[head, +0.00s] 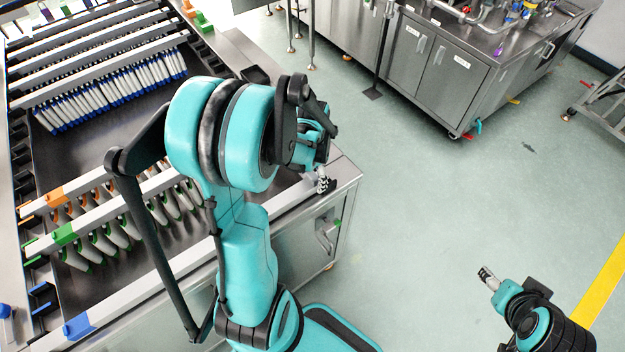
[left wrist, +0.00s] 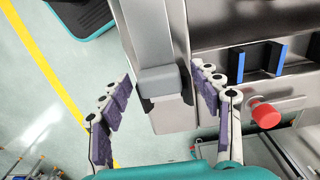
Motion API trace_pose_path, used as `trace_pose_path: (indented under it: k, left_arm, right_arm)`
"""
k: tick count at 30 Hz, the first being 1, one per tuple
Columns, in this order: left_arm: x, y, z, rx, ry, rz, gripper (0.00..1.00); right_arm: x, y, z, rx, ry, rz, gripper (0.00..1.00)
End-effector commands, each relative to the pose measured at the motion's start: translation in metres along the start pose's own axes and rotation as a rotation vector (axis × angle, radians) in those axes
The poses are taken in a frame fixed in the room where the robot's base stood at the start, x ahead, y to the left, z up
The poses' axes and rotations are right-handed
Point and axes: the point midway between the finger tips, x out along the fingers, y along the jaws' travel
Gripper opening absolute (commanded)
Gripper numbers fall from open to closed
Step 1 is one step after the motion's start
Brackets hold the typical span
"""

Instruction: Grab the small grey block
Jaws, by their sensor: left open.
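The small grey block (left wrist: 160,82) shows in the left wrist view, set on a grey metal post or rail at the machine's edge. My left gripper (left wrist: 161,76) is open, with one purple-padded finger on each side of the block. Gaps show between the pads and the block, so it is not gripped. In the head view my left gripper (head: 323,181) is at the near right corner of the metal bench, largely hidden by my arm, and I cannot make out the block there. My right gripper (head: 488,278) is out over the floor at lower right, too small to judge its jaws.
The metal bench (head: 345,178) holds rows of white-and-blue parts (head: 110,90) and rails with orange and green clips. A red knob (left wrist: 265,112) and blue-edged brackets (left wrist: 258,62) sit right of the block. A steel cabinet (head: 440,75) stands farther back, with open floor between.

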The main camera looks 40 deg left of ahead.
Motion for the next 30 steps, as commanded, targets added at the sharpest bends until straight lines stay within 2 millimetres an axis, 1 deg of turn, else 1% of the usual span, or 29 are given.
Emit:
trace_pose_path:
  k: [1, 3, 10, 11, 12, 14, 15, 16, 26, 30]
  left_arm:
    - [0.0066, -0.0002, -0.0005, 0.000, 0.000, 0.000, 0.64]
    - [0.0102, 0.0000, -0.0003, 0.000, 0.000, 0.000, 0.64]
    - [0.0104, 0.0002, -0.0002, 0.000, 0.000, 0.000, 0.64]
    - [0.0103, 0.0002, -0.0001, 0.000, 0.000, 0.000, 0.56]
    - [0.0103, 0.0002, -0.0002, 0.000, 0.000, 0.000, 0.45]
    - [0.0103, 0.0002, -0.0002, 0.000, 0.000, 0.000, 0.29]
    - [0.0102, 0.0002, -0.0002, 0.000, 0.000, 0.000, 0.19]
    - [0.0102, 0.0002, -0.0002, 0.000, 0.000, 0.000, 0.12]
    - [0.0092, 0.0001, -0.0003, 0.000, 0.001, -0.001, 0.12]
    - [0.0010, 0.0001, -0.0002, 0.000, 0.001, -0.001, 0.12]
  right_arm:
    - [0.0018, 0.0000, 0.0013, 0.000, 0.000, 0.000, 0.60]
    - [0.0022, 0.0000, 0.0015, 0.000, 0.000, 0.000, 0.60]
    - [0.0017, 0.0000, 0.0011, 0.000, 0.000, 0.000, 0.60]
    - [0.0017, 0.0000, 0.0011, 0.000, 0.000, 0.000, 0.60]
    - [0.0017, 0.0000, 0.0011, 0.000, 0.000, 0.000, 0.60]
    - [0.0017, 0.0000, 0.0011, 0.000, 0.000, 0.000, 0.60]
    - [0.0017, 0.0000, 0.0011, 0.000, 0.000, 0.000, 0.60]
    - [0.0017, 0.0000, 0.0011, 0.000, 0.000, 0.000, 0.60]
    - [0.0015, 0.0000, 0.0010, 0.000, 0.000, 0.000, 0.60]
    - [-0.0005, 0.0000, -0.0004, 0.000, 0.000, 0.000, 0.60]
